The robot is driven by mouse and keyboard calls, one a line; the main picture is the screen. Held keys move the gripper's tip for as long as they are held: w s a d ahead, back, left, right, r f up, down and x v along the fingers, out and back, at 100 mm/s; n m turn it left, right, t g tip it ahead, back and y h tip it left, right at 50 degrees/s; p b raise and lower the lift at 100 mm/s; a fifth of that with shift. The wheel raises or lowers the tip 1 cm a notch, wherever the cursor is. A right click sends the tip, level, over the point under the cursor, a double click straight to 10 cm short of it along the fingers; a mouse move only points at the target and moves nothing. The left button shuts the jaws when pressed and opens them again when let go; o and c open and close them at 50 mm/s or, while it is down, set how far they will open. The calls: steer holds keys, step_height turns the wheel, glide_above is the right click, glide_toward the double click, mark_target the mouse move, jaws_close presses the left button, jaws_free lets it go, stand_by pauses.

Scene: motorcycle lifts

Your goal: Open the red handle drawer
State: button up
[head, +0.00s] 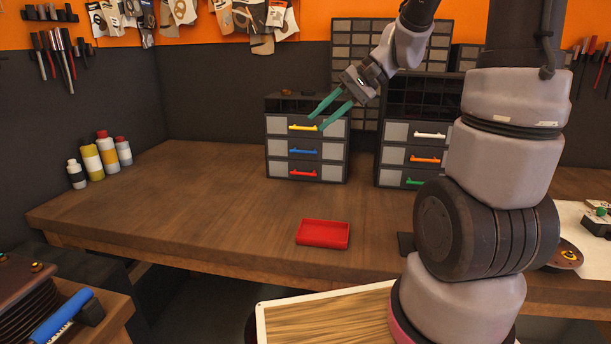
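The drawer with the red handle (303,173) is the lowest drawer of the left small cabinet (306,140) on the workbench. It looks closed, flush with the drawers above it, which have a blue handle (304,151) and a yellow handle (302,128). My gripper (316,121) has two green fingers that are spread apart, with nothing visible between them. It is up by the cabinet's top drawer, near the yellow handle and above the red one. Whether a finger touches the cabinet cannot be told.
A second cabinet (411,158) with white, orange and green handles stands to the right, partly behind my arm. A red tray (322,234) lies on the bench in front. Several bottles (107,152) stand at left. The bench (190,210) between them is clear.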

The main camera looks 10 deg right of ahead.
steer(key=w+f+m+y, duration=0.2)
steer(key=w+f, duration=0.2)
steer(key=w, duration=0.2)
steer(key=m+t, duration=0.6)
steer(key=t, duration=0.2)
glide_toward(311, 174)
steer(key=shift+w+a+f+y, duration=0.1)
steer(key=shift+a+y, duration=0.2)
steer(key=shift+a, duration=0.15)
steer(key=shift+w+f+m, duration=0.15)
steer(key=shift+f+m, duration=0.15)
steer(key=x, duration=1)
steer(key=shift+w, duration=0.3)
steer(key=shift+a, duration=0.1)
jaws_close()
